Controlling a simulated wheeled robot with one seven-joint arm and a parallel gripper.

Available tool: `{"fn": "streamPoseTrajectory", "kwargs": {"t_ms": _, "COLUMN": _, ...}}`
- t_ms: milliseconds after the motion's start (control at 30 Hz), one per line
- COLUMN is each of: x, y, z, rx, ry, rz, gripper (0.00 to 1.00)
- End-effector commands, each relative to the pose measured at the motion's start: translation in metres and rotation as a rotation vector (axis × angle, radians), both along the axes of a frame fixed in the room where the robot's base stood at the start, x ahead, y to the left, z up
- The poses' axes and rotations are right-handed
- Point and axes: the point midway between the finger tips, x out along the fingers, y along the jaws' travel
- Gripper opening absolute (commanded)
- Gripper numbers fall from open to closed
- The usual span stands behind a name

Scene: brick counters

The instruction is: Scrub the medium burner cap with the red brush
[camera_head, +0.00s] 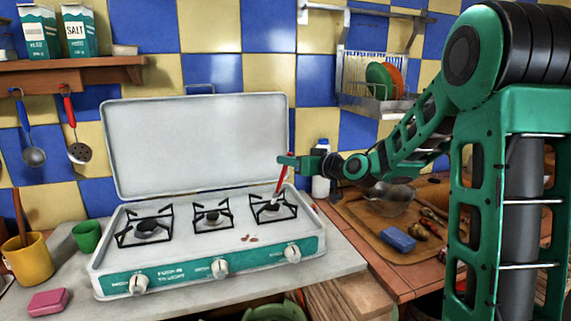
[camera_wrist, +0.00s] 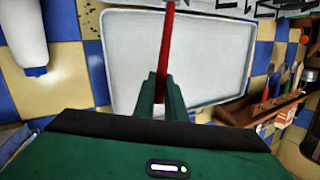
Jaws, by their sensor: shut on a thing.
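My gripper (camera_head: 288,161) is shut on the red brush (camera_head: 282,180), above the right end of the camping stove (camera_head: 184,262). The brush points down, slightly tilted, and its pale lower end is at or just above the right burner (camera_head: 267,209); I cannot tell whether it touches the cap. The middle burner (camera_head: 213,217) looks smallest, and the left burner (camera_head: 147,226) looks largest. In the wrist view, the red handle (camera_wrist: 166,45) sits between the green fingers (camera_wrist: 160,95); the brush's working end is not clearly shown there.
The stove's raised lid (camera_head: 195,145) stands behind the burners. A white bottle (camera_head: 320,180) is close to my gripper. A cutting board (camera_head: 385,235) with a blue sponge (camera_head: 398,239) lies right. A yellow mug (camera_head: 28,260), green cup (camera_head: 87,236) and pink sponge (camera_head: 48,302) stand left.

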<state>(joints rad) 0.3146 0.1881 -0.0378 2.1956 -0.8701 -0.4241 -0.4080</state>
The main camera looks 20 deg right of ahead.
Motion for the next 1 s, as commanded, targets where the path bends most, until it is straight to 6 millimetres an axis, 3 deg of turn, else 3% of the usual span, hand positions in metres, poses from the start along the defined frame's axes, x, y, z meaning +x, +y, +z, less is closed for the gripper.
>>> {"fn": "streamPoseTrajectory", "kwargs": {"t_ms": 500, "x": 0.000, "y": 0.015, "z": 0.000, "rx": -0.001, "ry": -0.001, "rz": 0.000, "gripper": 0.00}}
{"fn": "streamPoseTrajectory", "kwargs": {"t_ms": 1000, "x": 0.000, "y": 0.002, "z": 0.000, "rx": 0.001, "ry": 0.001, "rz": 0.000, "gripper": 0.00}}
